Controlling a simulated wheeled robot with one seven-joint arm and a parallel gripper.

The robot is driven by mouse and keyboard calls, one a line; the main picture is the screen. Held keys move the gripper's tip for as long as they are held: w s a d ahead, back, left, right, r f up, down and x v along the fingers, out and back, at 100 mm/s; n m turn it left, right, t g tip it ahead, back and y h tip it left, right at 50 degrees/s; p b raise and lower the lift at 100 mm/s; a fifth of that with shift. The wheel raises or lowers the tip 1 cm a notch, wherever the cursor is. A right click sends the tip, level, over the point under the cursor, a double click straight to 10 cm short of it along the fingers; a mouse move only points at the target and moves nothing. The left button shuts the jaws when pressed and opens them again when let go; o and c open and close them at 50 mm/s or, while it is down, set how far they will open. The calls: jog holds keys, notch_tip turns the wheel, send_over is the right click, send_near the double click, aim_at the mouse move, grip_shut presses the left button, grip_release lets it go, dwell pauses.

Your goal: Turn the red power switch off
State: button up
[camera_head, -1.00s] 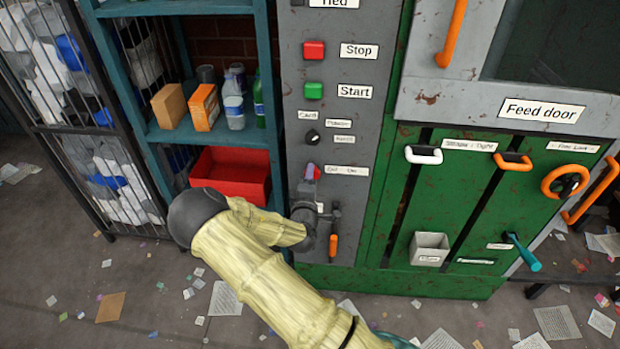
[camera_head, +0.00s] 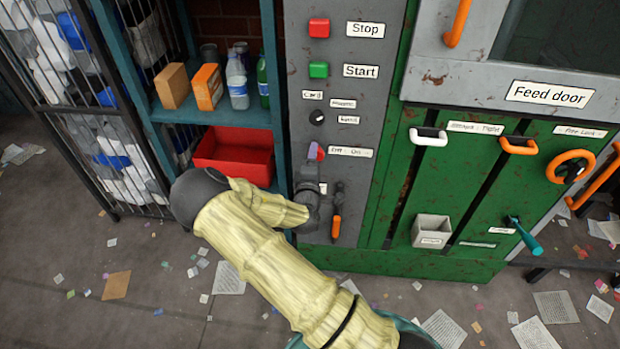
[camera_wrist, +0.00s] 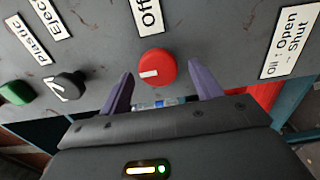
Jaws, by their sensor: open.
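The red power switch is a round red knob (camera_wrist: 155,66) with a short white mark on its left part in the wrist view. Part of a label reading "Off" (camera_wrist: 147,14) shows above it there. My gripper (camera_wrist: 160,72) is open, with one purple finger on each side of the knob. I cannot tell whether the fingers touch it. In the head view my gripper (camera_head: 313,152) is at the grey panel, left of the "Off On" label (camera_head: 350,152). It hides most of the knob there.
On the grey panel are a red Stop button (camera_head: 319,28), a green Start button (camera_head: 318,70) and a black selector (camera_head: 317,118) above, and an orange-handled lever (camera_head: 336,228) below right. A shelf with a red bin (camera_head: 235,156) stands left. Paper scraps litter the floor.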

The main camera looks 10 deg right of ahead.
jog(key=v, duration=1.7)
jog(key=shift+b, duration=0.3)
jog(key=d+f+m+g, duration=0.3)
jog(key=f+m+g, duration=0.1)
jog(key=m+g, duration=0.3)
jog(key=s+d+r+m+g+y, duration=0.3)
jog(key=s+r+m+g+y, duration=0.4)
jog(key=s+r, duration=0.6)
notch_tip(320, 180, up, 17)
jog(key=h+p, duration=0.1)
jog(key=p, duration=1.6)
jog(key=shift+m+g, duration=0.3)
